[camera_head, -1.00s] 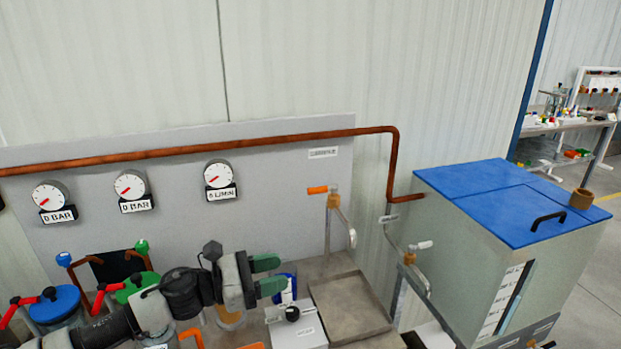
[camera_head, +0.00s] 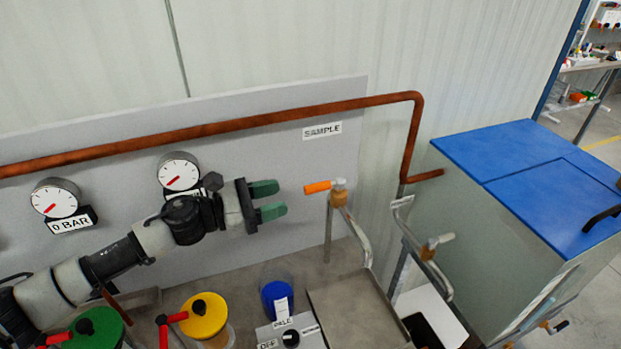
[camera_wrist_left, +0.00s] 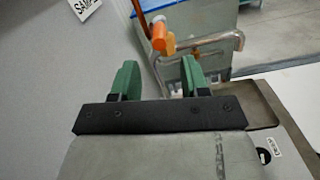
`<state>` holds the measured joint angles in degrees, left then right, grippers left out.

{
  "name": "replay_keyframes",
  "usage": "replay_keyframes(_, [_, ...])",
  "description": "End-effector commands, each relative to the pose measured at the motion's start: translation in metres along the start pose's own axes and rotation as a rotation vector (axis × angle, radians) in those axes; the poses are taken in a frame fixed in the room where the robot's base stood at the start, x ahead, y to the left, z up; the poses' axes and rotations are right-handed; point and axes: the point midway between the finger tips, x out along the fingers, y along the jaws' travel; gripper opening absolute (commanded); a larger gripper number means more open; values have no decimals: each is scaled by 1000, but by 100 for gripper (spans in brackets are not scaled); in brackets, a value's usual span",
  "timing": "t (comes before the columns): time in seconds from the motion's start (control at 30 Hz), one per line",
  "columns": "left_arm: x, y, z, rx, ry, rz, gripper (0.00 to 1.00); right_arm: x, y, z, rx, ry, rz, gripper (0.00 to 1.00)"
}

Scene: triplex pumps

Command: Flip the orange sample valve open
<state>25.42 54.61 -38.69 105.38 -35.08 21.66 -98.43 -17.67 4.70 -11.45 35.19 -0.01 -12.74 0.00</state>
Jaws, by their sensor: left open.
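The orange sample valve lever (camera_head: 317,187) sits on top of a metal spout post, under the SAMPLE label (camera_head: 322,130), and points left in the head view. My left gripper (camera_head: 275,200) is open and empty, a short way left of the lever, with its green fingers pointing toward it. In the left wrist view the orange lever (camera_wrist_left: 159,37) shows beyond and between the green fingers (camera_wrist_left: 158,78), apart from them. My right gripper is not seen.
A copper pipe (camera_head: 220,130) runs along the panel above. A blue-topped tank (camera_head: 530,170) stands right. Another spout (camera_head: 430,255) is beside it.

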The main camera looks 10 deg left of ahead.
Motion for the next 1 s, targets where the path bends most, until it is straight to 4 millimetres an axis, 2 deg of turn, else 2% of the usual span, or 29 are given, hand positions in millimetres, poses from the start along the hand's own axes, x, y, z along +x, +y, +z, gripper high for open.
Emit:
replay_keyframes(0.03, [12,2,7,0,-4,1,45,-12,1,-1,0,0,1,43])
replay_keyframes(0.1, [26,2,7,1,-4,-1,45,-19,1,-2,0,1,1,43])
replay_keyframes(0.4, [72,1,3,-1,-1,0,45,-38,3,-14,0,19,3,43])
replay_keyframes(0.57, [81,0,1,2,0,0,45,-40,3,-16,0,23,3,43])
replay_keyframes(0.83, [82,0,0,2,1,0,45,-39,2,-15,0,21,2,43])
replay_keyframes(1.0, [82,0,0,1,0,0,19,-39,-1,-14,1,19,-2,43])
